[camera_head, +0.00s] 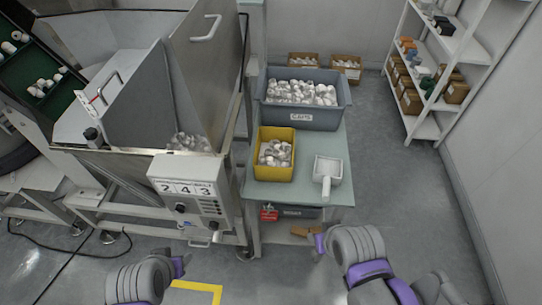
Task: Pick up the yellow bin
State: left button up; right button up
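The yellow bin (261,171) stands upright on the green-topped table (306,201). White caps fill it. My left gripper (183,262) is low at the left of the picture, in front of the machine and well short of the bin. My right gripper (317,243) is in front of the table's near edge, below and right of the bin, apart from it. The fingers of both grippers are small and mostly hidden by the wrists, so I cannot tell whether they are open or shut.
A grey crate (301,119) of caps stands behind the bin. A white scoop (328,170) lies right of it. The machine with a white counter panel (188,178) borders the table's left. Shelves (426,128) stand at the right wall. Floor between table and shelves is clear.

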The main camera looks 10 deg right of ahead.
aim_at(273, 154)
jog(key=l, duration=0.45)
jog(key=i+l, duration=0.1)
jog(key=l, duration=0.4)
jog(key=l+u, duration=0.5)
jog(key=l, duration=0.4)
jog(key=j+u, duration=0.15)
jog(key=u, duration=0.2)
jog(key=i+j+u, duration=0.1)
jog(key=u, duration=0.3)
jog(key=i+j+u, duration=0.1)
jog(key=u, duration=0.25)
jog(key=i+j, duration=0.1)
jog(key=i, duration=0.05)
